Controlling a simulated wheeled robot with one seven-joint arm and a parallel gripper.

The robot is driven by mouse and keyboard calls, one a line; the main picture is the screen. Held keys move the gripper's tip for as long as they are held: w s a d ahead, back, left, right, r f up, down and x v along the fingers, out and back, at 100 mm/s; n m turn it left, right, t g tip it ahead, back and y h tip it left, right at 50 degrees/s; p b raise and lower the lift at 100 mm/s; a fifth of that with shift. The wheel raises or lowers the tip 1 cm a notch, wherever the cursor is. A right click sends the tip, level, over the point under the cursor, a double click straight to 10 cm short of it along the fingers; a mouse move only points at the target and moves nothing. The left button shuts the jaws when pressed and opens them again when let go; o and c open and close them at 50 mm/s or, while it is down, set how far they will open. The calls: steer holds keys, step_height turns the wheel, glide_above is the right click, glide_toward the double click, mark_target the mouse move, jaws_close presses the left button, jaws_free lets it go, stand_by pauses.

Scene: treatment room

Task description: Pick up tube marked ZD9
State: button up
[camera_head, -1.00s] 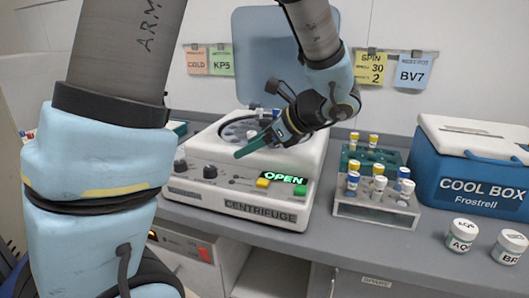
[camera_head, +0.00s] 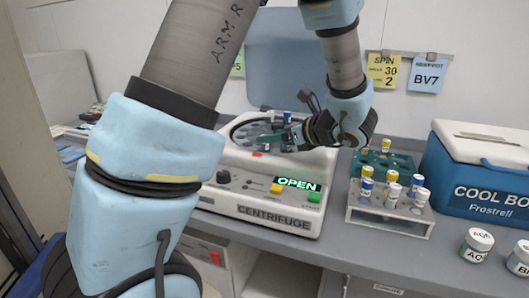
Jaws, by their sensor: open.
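Several capped tubes stand upright in a light grey rack (camera_head: 388,222) on the counter, with yellow, white and blue caps or bands, such as a yellow-capped tube (camera_head: 367,172) and a white-capped one (camera_head: 422,197). A green rack (camera_head: 402,160) behind it holds at least one yellow-capped tube (camera_head: 386,146); its left part is hidden by my wrist. No tube marking is readable, so I cannot tell which is ZD9. My gripper (camera_head: 268,140) is open, its teal fingers pointing left over the open centrifuge (camera_head: 270,212). I see nothing held between them.
The centrifuge's raised lid (camera_head: 285,60) stands behind my gripper, and its display reads OPEN. A blue cool box (camera_head: 470,180) stands right of the racks. Two labelled jars (camera_head: 477,243) (camera_head: 519,260) stand at the front right. Wall cards hang behind.

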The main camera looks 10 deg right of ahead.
steer(key=shift+x, duration=1.05)
jaws_close()
